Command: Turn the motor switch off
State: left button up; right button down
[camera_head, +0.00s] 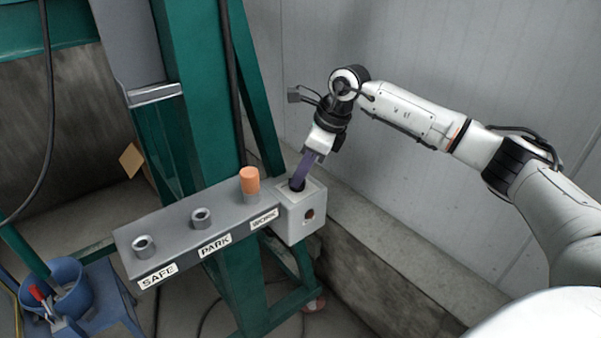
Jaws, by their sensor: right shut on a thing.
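The motor switch is a light grey box (301,222) at the right end of a grey panel, with a dark round fitting on top and a dark red round spot on its front. My right gripper (305,168) comes down from above, at the top of this box. Its purple-grey fingers are shut at the dark fitting on top, which they mostly hide. I cannot tell which way the switch is turned. My left gripper is not in view.
The panel (180,233) has sockets labelled SAFE, PARK and WORK; an orange peg (249,181) stands in WORK. Green steel posts (190,90) rise behind. A blue bucket (68,287) is at lower left. A pale wall and concrete ledge (400,262) lie right.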

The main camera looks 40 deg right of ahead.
jog(key=c, duration=1.9)
grip_release()
jog(key=shift+c, duration=0.2)
jog(key=shift+o, duration=0.5)
jog(key=v, duration=1)
jog(key=shift+r, duration=0.15)
jog(key=shift+s+d, duration=0.1)
